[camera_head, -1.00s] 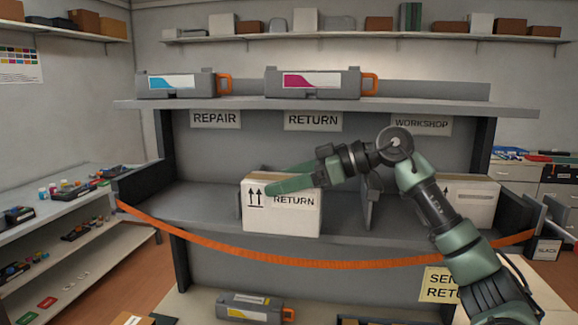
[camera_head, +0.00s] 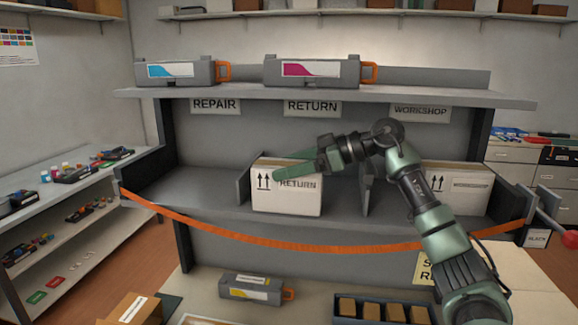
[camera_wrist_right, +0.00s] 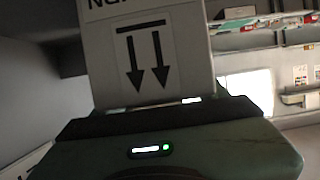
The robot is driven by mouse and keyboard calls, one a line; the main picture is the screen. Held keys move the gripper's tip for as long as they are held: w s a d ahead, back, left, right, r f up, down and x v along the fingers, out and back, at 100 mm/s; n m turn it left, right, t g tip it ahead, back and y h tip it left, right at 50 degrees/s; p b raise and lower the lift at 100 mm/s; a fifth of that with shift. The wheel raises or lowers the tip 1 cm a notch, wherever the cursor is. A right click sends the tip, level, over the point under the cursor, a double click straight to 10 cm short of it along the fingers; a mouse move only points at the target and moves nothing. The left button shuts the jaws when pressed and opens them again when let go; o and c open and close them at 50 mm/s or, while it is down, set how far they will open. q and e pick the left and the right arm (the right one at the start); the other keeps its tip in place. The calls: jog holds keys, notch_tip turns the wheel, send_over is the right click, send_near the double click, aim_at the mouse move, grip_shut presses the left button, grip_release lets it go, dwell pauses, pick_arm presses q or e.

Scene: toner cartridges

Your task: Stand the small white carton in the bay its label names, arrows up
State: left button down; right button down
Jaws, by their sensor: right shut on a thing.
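The small white carton (camera_head: 300,203) is in the middle bay, under the RETURN sign (camera_head: 312,107). Its front reads RETURN and has two arrows pointing up; it looks upright. My right gripper (camera_head: 290,172) is shut on its upper part, its green fingers covering some of the top and front. In the right wrist view, the carton (camera_wrist_right: 190,60) fills the upper middle, its arrows pointing down in that picture. Whether its bottom touches the shelf (camera_head: 200,195) is hard to tell. My left gripper is not in view.
Upright dividers (camera_head: 243,190) flank the middle bay. An orange strap (camera_head: 300,262) hangs across the shelf front. Another white carton (camera_head: 470,200) stands in the right bay, under WORKSHOP (camera_head: 420,111). The left bay, under REPAIR (camera_head: 215,105), is empty.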

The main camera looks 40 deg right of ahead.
jog(key=shift+c, duration=0.7)
grip_release()
jog(key=shift+f, duration=0.1)
jog(key=shift+r, duration=0.25)
jog(key=shift+s+d+f, duration=0.1)
jog(key=shift+s+d, duration=0.15)
jog(key=b+v, duration=0.2)
jog(key=v, duration=0.4)
jog(key=shift+s+b, duration=0.2)
jog(key=shift+b, duration=0.1)
jog(key=shift+s+d+r, duration=0.1)
jog(key=shift+d+r, duration=0.05)
jog(key=shift+r, duration=0.1)
